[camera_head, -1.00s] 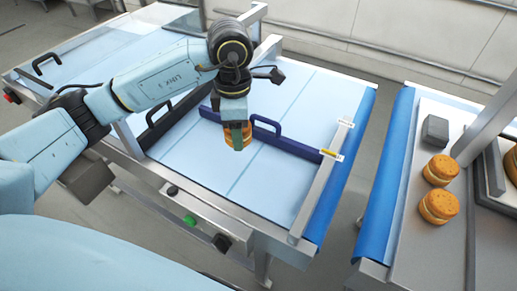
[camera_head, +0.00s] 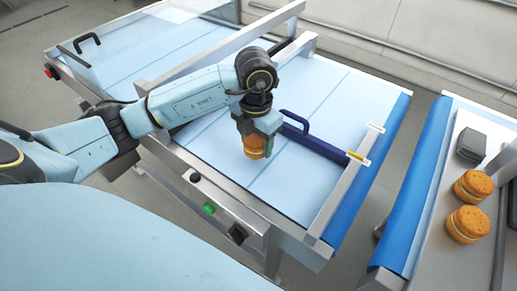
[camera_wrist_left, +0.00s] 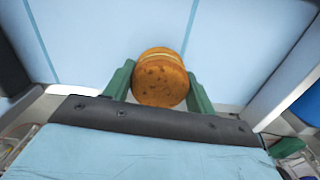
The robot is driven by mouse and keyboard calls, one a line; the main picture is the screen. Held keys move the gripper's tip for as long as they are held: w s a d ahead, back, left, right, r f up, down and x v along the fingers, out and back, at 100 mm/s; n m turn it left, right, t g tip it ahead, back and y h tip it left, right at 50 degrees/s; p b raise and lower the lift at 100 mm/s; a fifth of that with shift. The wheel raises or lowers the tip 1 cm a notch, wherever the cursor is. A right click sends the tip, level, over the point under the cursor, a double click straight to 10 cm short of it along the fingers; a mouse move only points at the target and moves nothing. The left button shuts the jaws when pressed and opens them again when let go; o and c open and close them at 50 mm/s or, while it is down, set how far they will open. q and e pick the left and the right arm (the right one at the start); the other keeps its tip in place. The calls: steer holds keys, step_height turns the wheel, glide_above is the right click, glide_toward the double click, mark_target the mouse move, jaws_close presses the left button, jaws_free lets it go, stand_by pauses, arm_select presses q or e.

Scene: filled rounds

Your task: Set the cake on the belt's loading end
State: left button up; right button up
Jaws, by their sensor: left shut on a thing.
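My left gripper (camera_head: 257,146) is shut on a round, layered, golden-brown cake (camera_head: 253,149). In the left wrist view the cake (camera_wrist_left: 159,82) sits between the two green fingers, tilted so that its browned face and pale filling show. The cake is over the light blue belt (camera_head: 300,90), in front of the dark blue bar with a handle. Whether its lower edge touches the belt I cannot tell. My right gripper is in neither view.
A dark blue bar (camera_head: 325,147) with a handle lies across the belt. Metal side rails (camera_head: 345,205) border it. Two more cakes (camera_head: 467,223) and a grey block (camera_head: 471,145) are on a separate table at right, beyond a gap. Green and black buttons (camera_head: 209,208) line the front frame.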

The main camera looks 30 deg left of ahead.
mark_target(256, 151)
arm_select(q)
steer(key=shift+f, duration=1.8)
steer(key=shift+f, duration=0.1)
steer(key=shift+f, duration=0.15)
steer(key=o, duration=0.7)
steer(key=shift+r, duration=0.2)
step_height(256, 151, up, 12)
steer(key=shift+r, duration=0.1)
